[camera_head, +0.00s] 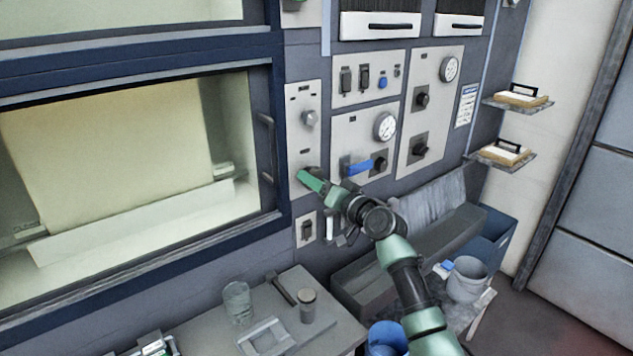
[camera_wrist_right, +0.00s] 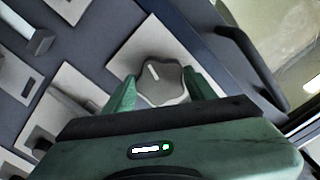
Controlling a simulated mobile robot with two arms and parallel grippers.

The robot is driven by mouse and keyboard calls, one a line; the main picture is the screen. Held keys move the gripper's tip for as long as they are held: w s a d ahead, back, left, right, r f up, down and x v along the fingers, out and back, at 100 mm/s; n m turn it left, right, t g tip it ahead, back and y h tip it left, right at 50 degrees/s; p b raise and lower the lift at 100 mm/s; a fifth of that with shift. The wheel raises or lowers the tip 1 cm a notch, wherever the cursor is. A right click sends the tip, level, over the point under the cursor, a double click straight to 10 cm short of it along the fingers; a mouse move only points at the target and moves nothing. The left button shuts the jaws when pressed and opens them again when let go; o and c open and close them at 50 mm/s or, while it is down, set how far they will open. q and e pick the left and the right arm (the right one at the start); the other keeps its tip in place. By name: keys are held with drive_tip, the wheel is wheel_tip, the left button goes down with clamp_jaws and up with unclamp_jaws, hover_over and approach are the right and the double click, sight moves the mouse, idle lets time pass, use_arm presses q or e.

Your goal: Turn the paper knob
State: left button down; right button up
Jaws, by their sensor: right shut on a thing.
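A grey lobed knob (camera_wrist_right: 160,78) with a white pointer line shows in the right wrist view, set on a light panel plate. I take it for the paper knob, but I can read no label on it. My right gripper (camera_wrist_right: 160,92) has its green fingers on both sides of this knob and is shut on it. In the head view the right gripper (camera_head: 312,180) reaches the lower part of a narrow light panel (camera_head: 304,95) and hides the held knob. A similar grey knob (camera_head: 309,118) sits higher on that panel. My left gripper is not in view.
An oven-like window door with a vertical handle (camera_head: 267,150) is close left of the panel. A blue lever (camera_head: 360,168) and a dial gauge (camera_head: 385,126) are close on the right. Below stands a bench (camera_head: 325,338) with a glass beaker (camera_head: 237,302) and a small jar (camera_head: 308,306).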

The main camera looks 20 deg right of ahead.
drive_tip(key=shift+m, duration=1.2)
drive_tip(key=o, duration=1.4)
drive_tip(key=shift+s, duration=0.1)
drive_tip(key=b+v, duration=0.1)
drive_tip(key=v, duration=0.6)
drive_tip(key=shift+s+b, duration=0.25)
drive_tip(key=shift+b, duration=0.05)
drive_tip(key=shift+d, duration=0.1)
